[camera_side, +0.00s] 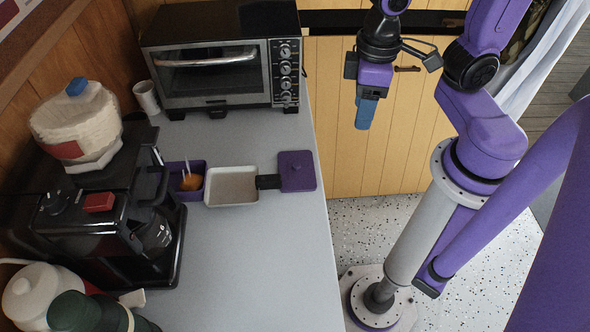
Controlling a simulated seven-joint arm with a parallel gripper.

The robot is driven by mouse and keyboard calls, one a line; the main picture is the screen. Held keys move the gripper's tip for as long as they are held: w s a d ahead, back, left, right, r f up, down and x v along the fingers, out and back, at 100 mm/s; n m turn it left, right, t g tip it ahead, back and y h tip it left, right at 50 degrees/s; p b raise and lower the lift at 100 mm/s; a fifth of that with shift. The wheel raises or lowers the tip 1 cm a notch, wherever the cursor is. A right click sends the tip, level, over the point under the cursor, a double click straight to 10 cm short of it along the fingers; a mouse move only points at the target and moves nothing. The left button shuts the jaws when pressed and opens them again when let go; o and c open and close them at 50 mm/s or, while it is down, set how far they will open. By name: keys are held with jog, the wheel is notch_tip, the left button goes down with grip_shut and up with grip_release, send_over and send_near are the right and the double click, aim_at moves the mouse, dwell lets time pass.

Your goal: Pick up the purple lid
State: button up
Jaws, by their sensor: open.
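My gripper (364,116) is open, with blue fingers pointing down. It hangs above and to the right of the lid in the picture, out beyond the counter's edge, with nothing seen in it. One finger mostly hides the other from this side.
The pan (231,198) sits left of the lid, beside a purple box (171,167) holding an orange item. A toaster oven (222,58) stands at the back. A black coffee machine (110,220) is at left. The counter (255,270) is clear in front of the lid.

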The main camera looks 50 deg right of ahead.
jog(key=w+a+f+m, duration=0.2)
jog(key=w+f+m, duration=0.2)
jog(key=w+m, duration=0.5)
jog(key=m, duration=1.4)
send_near(296, 166)
jog(key=f, duration=0.3)
jog(key=shift+w+a+f, duration=0.1)
jog(key=shift+w+f, duration=0.15)
jog(key=shift+w, duration=0.05)
jog(key=shift+s+f, duration=0.15)
jog(key=shift+f, duration=2.4)
grip_shut()
